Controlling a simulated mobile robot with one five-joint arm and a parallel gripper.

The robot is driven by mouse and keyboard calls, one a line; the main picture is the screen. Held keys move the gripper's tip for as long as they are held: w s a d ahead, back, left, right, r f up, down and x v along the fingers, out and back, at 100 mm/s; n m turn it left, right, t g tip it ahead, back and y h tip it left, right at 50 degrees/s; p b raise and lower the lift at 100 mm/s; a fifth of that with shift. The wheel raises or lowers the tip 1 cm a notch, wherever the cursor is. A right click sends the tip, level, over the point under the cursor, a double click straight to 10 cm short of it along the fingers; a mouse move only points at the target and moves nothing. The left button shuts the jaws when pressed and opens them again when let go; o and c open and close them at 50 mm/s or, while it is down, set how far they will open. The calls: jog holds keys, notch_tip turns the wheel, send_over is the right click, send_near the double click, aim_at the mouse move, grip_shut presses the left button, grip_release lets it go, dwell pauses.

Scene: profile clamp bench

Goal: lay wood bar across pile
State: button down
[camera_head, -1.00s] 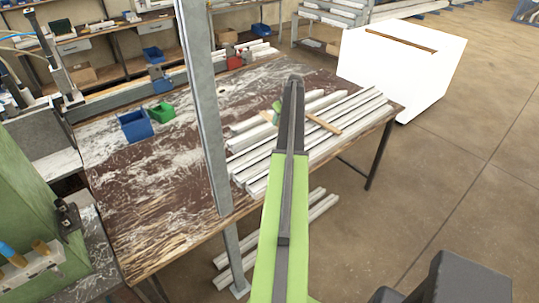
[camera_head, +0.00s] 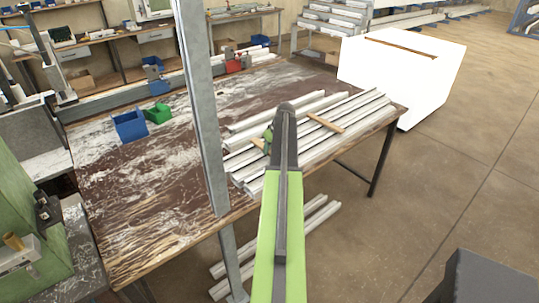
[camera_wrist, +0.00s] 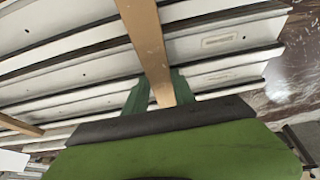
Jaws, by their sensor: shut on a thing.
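My gripper (camera_head: 267,138) is over the left part of a pile of pale profiles (camera_head: 355,107) on the bench. In the wrist view, my gripper's green fingers (camera_wrist: 158,90) are shut on a wood bar (camera_wrist: 147,40), which lies crosswise over the profiles (camera_wrist: 225,42). I cannot tell if the held bar touches them. In the head view only a short end of this held bar (camera_head: 257,143) shows; my arm hides the rest. A second wood bar (camera_head: 325,124) lies across the pile to the right, and also shows at the wrist view's left edge (camera_wrist: 20,126).
The worn brown bench (camera_head: 130,190) has bare room left of the pile. A grey upright post (camera_head: 200,110) stands close left of my arm. Blue (camera_head: 130,126) and green bins (camera_head: 158,113) sit further left. A white box (camera_head: 405,75) stands beyond the bench's right end.

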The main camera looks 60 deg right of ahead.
jog(key=shift+r, duration=0.1)
jog(key=c, duration=1)
grip_release()
jog(key=shift+c, duration=0.2)
jog(key=shift+r+p, duration=0.25)
jog(key=shift+p, duration=0.15)
jog(key=p+v, duration=1)
jog(key=v, duration=0.1)
jog(key=shift+r+p, duration=0.25)
jog(key=shift+p, duration=0.05)
jog(key=shift+s+a, duration=0.1)
jog(key=shift+s, duration=0.05)
jog(key=shift+s, duration=0.1)
